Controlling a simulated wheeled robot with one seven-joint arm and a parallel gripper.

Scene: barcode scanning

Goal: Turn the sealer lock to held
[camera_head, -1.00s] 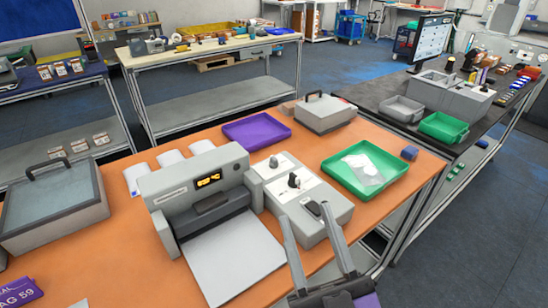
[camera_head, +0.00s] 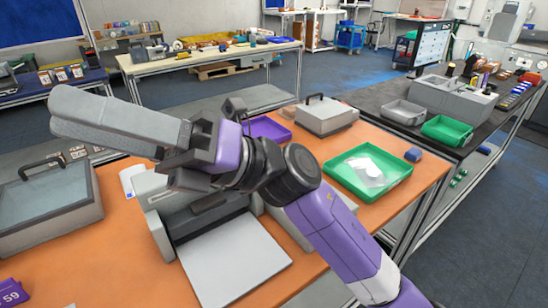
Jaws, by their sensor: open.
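The grey sealer (camera_head: 160,235) stands on the orange table, with its pale flat plate (camera_head: 235,262) in front. My arm crosses in front of it and hides its display and most of its body. Only an edge of the control box (camera_head: 288,228) to its right shows, and the lock and knobs on top are hidden behind my arm. My gripper (camera_head: 65,112) is raised at the upper left, pointing left, with its fingers open. They nearly overlap in this view, and nothing shows between them. The lock's position cannot be seen.
A green tray (camera_head: 401,181) with a clear bag lies right of the arm, near a blue block (camera_head: 413,155). A purple tray (camera_head: 270,131) and a grey lidded box (camera_head: 325,117) stand behind. Another grey box (camera_head: 50,215) is at the left.

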